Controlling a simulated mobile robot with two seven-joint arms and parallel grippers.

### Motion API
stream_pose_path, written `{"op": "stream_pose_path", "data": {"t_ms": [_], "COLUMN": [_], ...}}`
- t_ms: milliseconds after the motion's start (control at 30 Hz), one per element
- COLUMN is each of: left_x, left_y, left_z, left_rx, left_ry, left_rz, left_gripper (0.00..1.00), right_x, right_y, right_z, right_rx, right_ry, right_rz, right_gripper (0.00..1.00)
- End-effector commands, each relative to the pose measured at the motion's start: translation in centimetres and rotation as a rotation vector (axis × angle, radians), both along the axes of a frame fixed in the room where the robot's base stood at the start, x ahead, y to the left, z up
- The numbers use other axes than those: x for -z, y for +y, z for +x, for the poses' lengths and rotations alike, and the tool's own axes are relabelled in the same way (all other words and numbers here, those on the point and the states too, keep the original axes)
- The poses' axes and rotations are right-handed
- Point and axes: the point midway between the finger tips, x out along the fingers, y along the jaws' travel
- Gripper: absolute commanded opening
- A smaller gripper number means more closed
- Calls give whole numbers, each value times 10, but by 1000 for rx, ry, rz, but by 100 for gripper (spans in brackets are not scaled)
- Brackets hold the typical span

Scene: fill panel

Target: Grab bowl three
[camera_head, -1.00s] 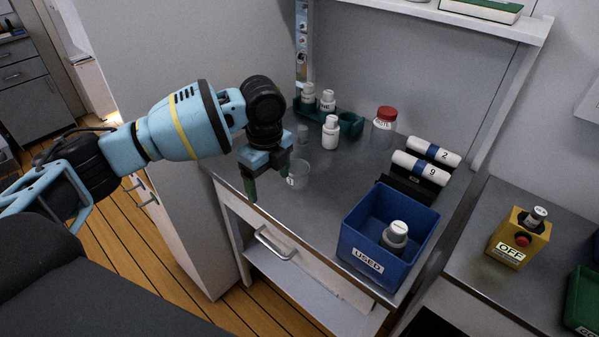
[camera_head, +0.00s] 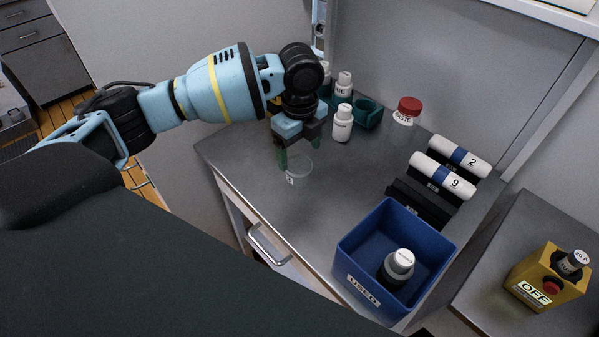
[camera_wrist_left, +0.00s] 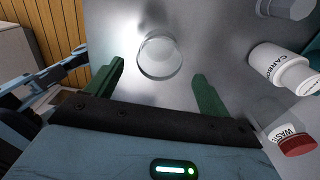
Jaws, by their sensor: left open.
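A small clear bowl (camera_head: 299,172) with a white label stands on the grey bench, near its left front part. The label is too small to read surely. My left gripper (camera_head: 295,160) is open and empty, pointing down at the bowl, with its green fingers at the bowl's rim in this view. In the left wrist view the bowl (camera_wrist_left: 160,58) lies between and just beyond the open fingertips (camera_wrist_left: 158,72), with a gap at each side. Whether the fingers are at the bowl's height I cannot tell. My right gripper is not in view.
A white bottle (camera_head: 342,123), a teal rack (camera_head: 369,113) and a red-lidded waste jar (camera_head: 407,109) stand behind. A blue USED bin (camera_head: 355,262) holds a bottle. Mid-bench is clear.

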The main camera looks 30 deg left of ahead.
Motion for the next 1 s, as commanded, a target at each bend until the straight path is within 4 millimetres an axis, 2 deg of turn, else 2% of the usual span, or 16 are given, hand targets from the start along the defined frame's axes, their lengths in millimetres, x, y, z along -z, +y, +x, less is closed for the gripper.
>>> {"op": "stream_pose_path", "data": {"t_ms": [100, 333, 633, 933, 1000], "left_x": [12, 20, 59, 64, 64], "left_y": [1, 1, 3, 2, 2], "left_z": [0, -1, -3, -3, -3], "left_rx": [-1, -1, -2, -1, -1], "left_ry": [2, 1, 1, -1, -1], "left_rz": [1, 0, 0, 0, 0], "left_gripper": [81, 81, 81, 81, 74], "right_x": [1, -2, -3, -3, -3], "right_y": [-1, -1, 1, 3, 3], "right_z": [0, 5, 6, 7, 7], "right_rx": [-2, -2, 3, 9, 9], "right_ry": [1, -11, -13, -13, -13], "right_rz": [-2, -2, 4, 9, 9], "right_gripper": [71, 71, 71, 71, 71]}}
